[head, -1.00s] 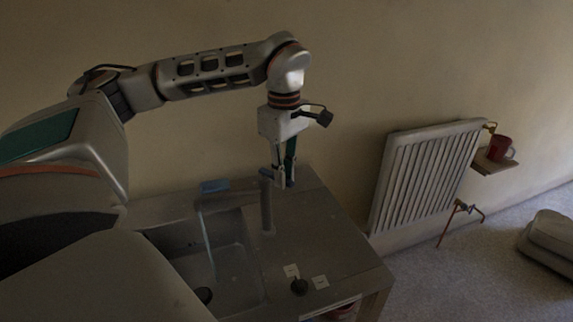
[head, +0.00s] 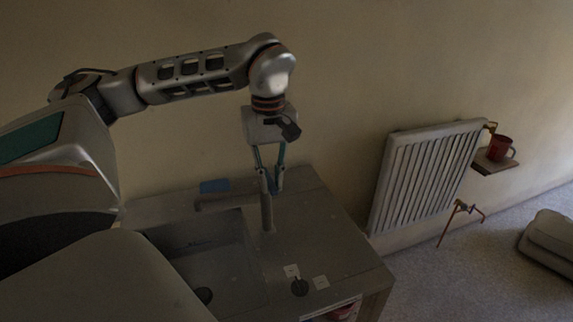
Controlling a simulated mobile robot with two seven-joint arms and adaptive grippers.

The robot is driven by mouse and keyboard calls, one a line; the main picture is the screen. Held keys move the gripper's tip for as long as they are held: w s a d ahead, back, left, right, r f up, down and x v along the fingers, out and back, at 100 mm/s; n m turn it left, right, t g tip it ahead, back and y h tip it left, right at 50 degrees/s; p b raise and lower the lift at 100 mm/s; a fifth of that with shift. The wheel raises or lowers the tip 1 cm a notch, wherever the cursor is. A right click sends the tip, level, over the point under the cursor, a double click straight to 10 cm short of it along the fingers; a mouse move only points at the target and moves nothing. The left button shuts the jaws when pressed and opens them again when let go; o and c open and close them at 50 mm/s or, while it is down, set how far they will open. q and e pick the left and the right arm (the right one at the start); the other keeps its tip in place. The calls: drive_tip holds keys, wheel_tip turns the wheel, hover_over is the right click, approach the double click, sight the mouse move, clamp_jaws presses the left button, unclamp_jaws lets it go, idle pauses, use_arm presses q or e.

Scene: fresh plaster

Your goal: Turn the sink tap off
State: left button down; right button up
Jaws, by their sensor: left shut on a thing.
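No water stream shows under the spout now. My left gripper (head: 271,188) points down at the top of the tap and is shut on the tap's handle, which is mostly hidden between the fingers. My right gripper is not in view.
A blue block (head: 215,186) lies behind the spout. A dark round knob (head: 300,287) sits on the counter beside white labels (head: 320,282). A radiator (head: 425,178) and a shelf with a red mug (head: 499,148) are on the wall at right.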

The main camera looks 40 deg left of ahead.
sight(271, 185)
use_arm(q)
drive_tip(key=c, duration=2.1)
unclamp_jaws()
drive_tip(key=shift+s, duration=0.1)
drive_tip(key=shift+r, duration=0.55)
wheel_tip(271, 185, up, 11)
drive_tip(key=shift+f, duration=0.1)
